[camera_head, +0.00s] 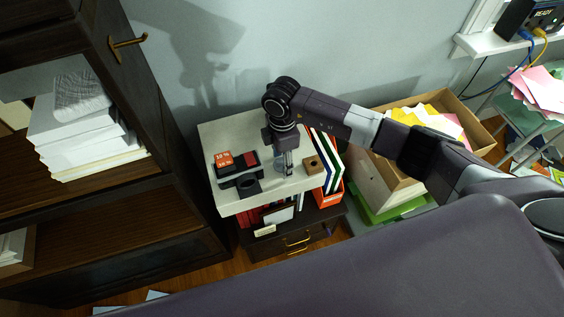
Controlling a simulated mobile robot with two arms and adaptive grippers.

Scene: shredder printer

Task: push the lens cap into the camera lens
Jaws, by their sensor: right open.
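A black camera (238,172) sits on the pale top of a small cabinet (222,136), near its front left part. Its dark round lens (249,187) points toward the front edge. I cannot make out a separate lens cap for certain. A small grey-blue round thing (279,163) lies just right of the camera, partly behind my gripper. My right gripper (287,172) reaches down over the cabinet top, to the right of the camera and apart from it. It is open, with nothing seen in it. My left gripper is out of view.
An orange-and-black block (224,157) sits by the camera. A brown box with a hole (312,164) and upright binders (328,160) stand right of my gripper. A dark shelf (180,200) rises close on the left. A paper-filled carton (470,125) is at right.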

